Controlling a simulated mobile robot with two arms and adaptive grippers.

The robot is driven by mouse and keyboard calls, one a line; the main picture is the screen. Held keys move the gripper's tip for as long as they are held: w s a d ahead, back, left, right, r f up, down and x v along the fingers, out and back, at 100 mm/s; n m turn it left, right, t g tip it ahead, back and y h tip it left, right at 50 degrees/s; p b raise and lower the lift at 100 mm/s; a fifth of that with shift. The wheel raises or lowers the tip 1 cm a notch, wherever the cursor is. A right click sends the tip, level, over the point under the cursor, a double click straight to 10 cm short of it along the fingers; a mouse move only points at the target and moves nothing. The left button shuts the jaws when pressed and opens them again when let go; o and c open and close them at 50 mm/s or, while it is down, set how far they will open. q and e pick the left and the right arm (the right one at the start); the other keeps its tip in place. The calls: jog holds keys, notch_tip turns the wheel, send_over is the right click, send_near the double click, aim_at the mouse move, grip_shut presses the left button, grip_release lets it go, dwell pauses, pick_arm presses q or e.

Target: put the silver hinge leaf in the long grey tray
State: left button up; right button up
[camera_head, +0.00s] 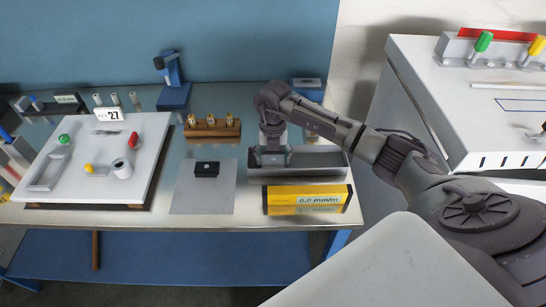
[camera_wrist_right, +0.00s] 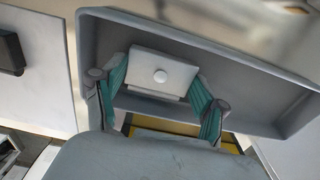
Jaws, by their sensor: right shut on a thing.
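The long grey tray (camera_head: 325,171) stands on the bench behind a yellow level. My right gripper (camera_head: 271,158) points down into the left part of the tray's opening. In the right wrist view, the teal fingers of this gripper (camera_wrist_right: 160,93) are shut on a flat silver plate with a round pale dot, the silver hinge leaf (camera_wrist_right: 145,65). The leaf is over the tray's inside, within its walls (camera_wrist_right: 87,60). I cannot tell whether it touches the tray floor. My left gripper is not in view.
A yellow level (camera_head: 285,199) lies in front of the tray. To its left are a grey mat (camera_head: 188,200) with a black block (camera_head: 206,169) and a wooden block (camera_head: 228,130) with several small pieces. A white board (camera_head: 75,187) with parts is further left.

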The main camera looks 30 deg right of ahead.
aim_at(273, 160)
jog(key=o, duration=1.3)
jog(key=shift+r+p, duration=0.3)
jog(key=shift+p, duration=0.05)
jog(key=shift+w+r+b, duration=0.1)
jog(key=shift+r+b, duration=0.2)
jog(key=shift+b, duration=0.1)
notch_tip(273, 160, up, 11)
jog(key=b, duration=0.3)
